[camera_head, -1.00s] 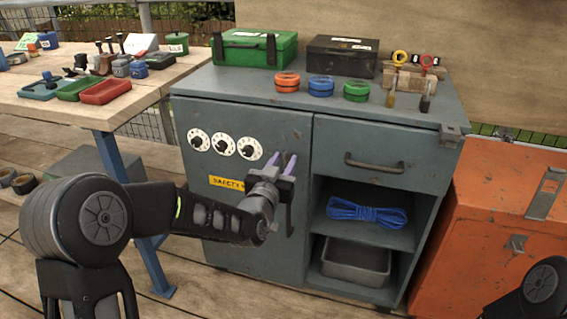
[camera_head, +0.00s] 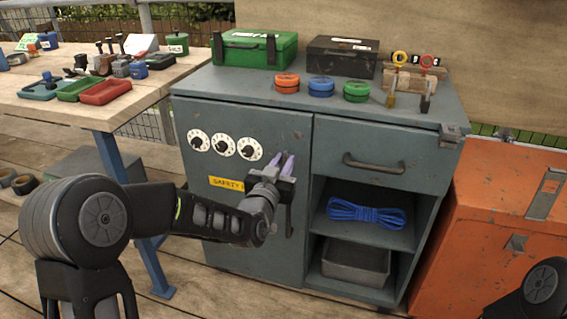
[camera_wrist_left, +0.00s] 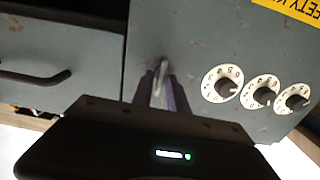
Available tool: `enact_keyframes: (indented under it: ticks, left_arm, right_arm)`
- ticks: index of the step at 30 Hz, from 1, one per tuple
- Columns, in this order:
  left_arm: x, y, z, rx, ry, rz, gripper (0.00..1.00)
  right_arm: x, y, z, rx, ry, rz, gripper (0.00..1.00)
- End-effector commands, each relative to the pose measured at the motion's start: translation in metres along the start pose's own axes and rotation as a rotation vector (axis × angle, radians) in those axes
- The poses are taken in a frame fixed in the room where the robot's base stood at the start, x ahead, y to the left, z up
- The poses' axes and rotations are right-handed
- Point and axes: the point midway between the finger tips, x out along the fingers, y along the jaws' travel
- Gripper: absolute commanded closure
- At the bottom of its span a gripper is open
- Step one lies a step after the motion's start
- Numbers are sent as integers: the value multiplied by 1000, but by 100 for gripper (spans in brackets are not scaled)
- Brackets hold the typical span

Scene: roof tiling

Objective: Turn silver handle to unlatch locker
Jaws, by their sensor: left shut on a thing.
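The locker is the grey-blue cabinet door (camera_head: 220,255) with dials in the head view. The silver handle (camera_wrist_left: 160,77) shows in the left wrist view, standing out from the door between the purple fingers. My left gripper (camera_head: 284,163) is at the upper right part of the door, shut on the handle. It also shows in the left wrist view (camera_wrist_left: 161,90). In the head view the fingers and wrist hide the handle. The door lies closed against its frame. My right gripper is out of view; only a bit of that arm shows at bottom right.
Three white dials (camera_head: 223,146) and a yellow safety label (camera_head: 226,183) lie left of my gripper. A drawer with a dark pull (camera_head: 373,163) and open shelves with blue rope (camera_head: 366,212) are to the right. An orange cabinet (camera_head: 490,240) stands beside it.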

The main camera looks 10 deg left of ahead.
Motion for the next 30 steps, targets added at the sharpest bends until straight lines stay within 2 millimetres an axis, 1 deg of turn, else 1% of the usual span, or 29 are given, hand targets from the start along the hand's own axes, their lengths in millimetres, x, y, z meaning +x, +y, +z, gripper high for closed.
enact_keyframes:
  ticks: [5, 11, 21, 30]
  left_arm:
    - [0, 1, 1, 54, 0, 1, 100]
    - [0, 2, 1, 170, 1, 0, 100]
    - [0, 3, 1, 469, 0, 1, 100]
    - [0, 5, 2, 755, 0, 1, 100]
  right_arm:
    - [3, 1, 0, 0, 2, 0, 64]
    - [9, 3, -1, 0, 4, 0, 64]
    - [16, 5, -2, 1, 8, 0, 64]
    - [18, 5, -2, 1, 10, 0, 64]
